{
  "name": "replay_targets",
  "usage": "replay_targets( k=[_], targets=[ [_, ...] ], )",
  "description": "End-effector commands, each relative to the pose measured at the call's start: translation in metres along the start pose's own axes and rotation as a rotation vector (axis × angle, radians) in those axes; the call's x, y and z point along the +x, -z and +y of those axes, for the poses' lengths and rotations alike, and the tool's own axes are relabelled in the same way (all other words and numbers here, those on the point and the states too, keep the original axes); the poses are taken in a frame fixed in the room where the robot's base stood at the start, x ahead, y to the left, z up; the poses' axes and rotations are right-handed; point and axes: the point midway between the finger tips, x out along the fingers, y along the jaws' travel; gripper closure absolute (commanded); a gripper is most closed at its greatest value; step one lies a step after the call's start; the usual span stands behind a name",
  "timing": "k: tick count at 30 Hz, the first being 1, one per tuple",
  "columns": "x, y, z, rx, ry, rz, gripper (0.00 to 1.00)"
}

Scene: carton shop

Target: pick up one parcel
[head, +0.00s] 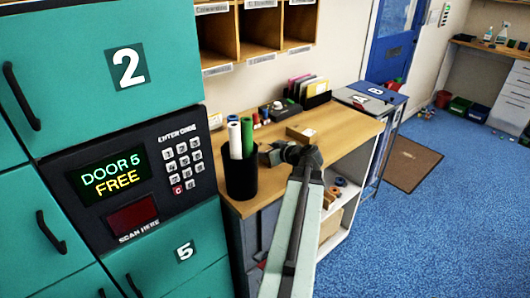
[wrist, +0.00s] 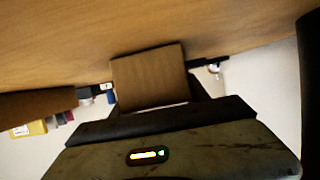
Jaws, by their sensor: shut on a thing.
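A small brown cardboard parcel (head: 300,133) with a pale label on top shows at the wooden counter (head: 345,135), just beyond my gripper (head: 285,150) in the head view. In the wrist view the parcel (wrist: 150,78) sits between the two dark fingers of my gripper (wrist: 150,76), which is shut on it. The parcel's lower part is hidden by my gripper's body. I cannot tell whether the parcel touches the counter.
A black pot (head: 241,178) with white and green rolls stands close left of my gripper. Teal lockers (head: 100,60) with a keypad panel (head: 145,170) fill the left. A file holder (head: 313,95) stands at the counter's back. Blue floor (head: 430,230) is open at right.

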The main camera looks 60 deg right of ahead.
Motion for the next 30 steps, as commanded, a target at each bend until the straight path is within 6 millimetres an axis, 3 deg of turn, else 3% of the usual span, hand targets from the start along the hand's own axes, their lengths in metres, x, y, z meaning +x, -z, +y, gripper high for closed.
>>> replay_targets(
  k=[10, 12, 24, 30],
  targets=[
    [-0.017, 0.04, 0.001, 0.001, -0.001, 0.001, 0.94],
    [-0.029, 0.028, 0.009, 0.002, -0.003, 0.001, 0.94],
    [-0.121, 0.0, 0.057, 0.003, -0.006, 0.001, 0.94],
    [-0.147, -0.009, 0.07, 0.002, -0.003, 0.001, 0.94]
  ],
)
